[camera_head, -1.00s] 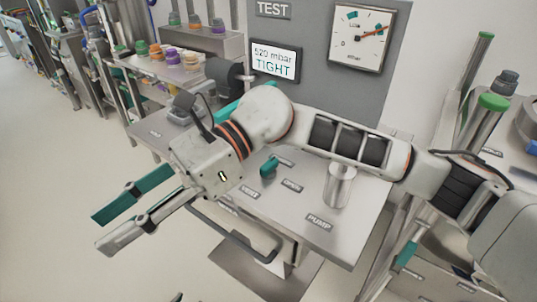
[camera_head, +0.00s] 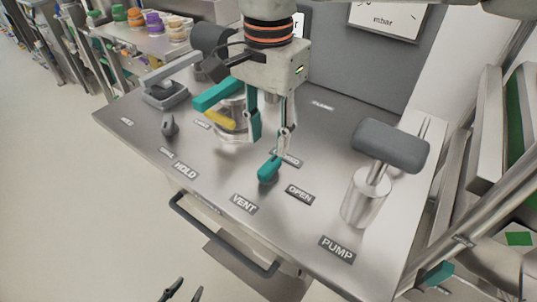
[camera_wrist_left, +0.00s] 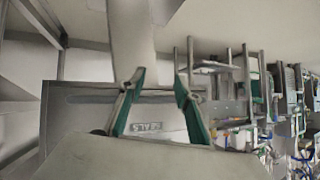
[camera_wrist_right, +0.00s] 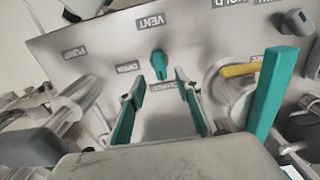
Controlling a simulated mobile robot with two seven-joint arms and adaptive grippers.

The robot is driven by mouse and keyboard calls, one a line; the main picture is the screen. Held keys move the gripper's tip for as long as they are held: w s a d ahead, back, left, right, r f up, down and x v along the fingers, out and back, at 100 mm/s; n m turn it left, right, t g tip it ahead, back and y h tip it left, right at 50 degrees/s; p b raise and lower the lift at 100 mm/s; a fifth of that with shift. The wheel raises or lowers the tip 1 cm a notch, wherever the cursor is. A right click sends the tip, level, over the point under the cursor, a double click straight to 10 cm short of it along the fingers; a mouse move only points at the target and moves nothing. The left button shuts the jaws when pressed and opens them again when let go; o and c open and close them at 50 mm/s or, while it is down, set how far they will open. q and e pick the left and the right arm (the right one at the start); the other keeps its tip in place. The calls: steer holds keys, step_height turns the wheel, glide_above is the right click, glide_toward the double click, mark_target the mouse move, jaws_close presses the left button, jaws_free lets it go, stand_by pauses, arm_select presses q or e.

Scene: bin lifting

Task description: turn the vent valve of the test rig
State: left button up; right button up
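The vent valve is a small teal handle (camera_head: 269,168) on the steel bench top, between the VENT (camera_head: 244,203), OPEN (camera_head: 299,195) and CLOSED plates. My right gripper (camera_head: 268,147) points down just above it, its two teal-padded fingers spread. In the right wrist view the valve handle (camera_wrist_right: 158,64) shows ahead between the open fingertips; I cannot tell whether they touch it. My left gripper (camera_head: 183,292) shows only as dark fingertips at the bottom edge. In the left wrist view its fingers (camera_wrist_left: 159,76) are open and empty, away from the valve.
A pump cylinder with a dark grey handle (camera_head: 391,146) stands to the right. A round vessel with a yellow bar (camera_head: 221,119) and a teal lever (camera_head: 221,93) stand left of my right gripper. A small grey lever (camera_head: 169,126) sits near HOLD. A rail (camera_head: 222,235) runs along the bench front.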

mark_target(268, 165)
step_height(268, 165, down, 8)
steer(key=shift+s+r+b, duration=0.1)
steer(key=shift+r+b, duration=0.1)
steer(key=shift+b, duration=0.45)
jaws_close()
